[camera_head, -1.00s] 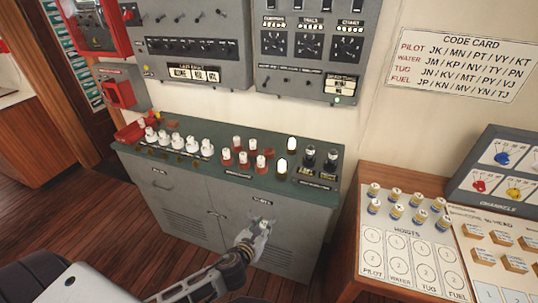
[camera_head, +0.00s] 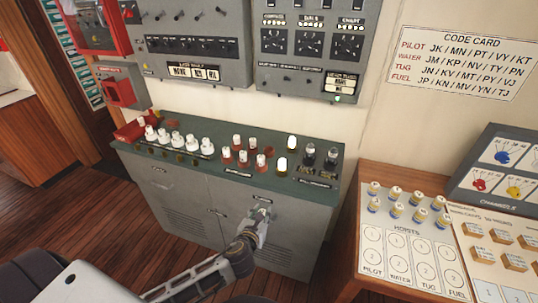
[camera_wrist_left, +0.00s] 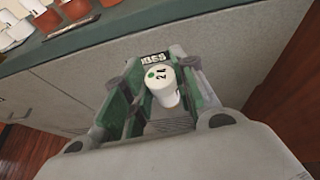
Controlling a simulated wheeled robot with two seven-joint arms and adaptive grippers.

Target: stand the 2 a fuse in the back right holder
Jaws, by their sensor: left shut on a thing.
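My left gripper (camera_head: 262,212) is in front of the grey cabinet, below the level of its top. It is shut on the 2 A fuse, a white cylinder with a green dot and "2A" on its end, seen between the green-padded fingers in the left wrist view (camera_wrist_left: 162,84). The red-brown holders stand in two rows on the cabinet top. The back right holder (camera_head: 269,152) shows no white fuse in it. White fuses show in the other holders, such as the front right one (camera_head: 260,160). My right gripper is not in view.
The green cabinet top (camera_head: 210,170) also bears several white fuses (camera_head: 178,141) at left. Two lit white lamps (camera_head: 281,165) and two dark glass pieces (camera_head: 308,155) stand right of the holders. A wooden table (camera_head: 350,235) is at right.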

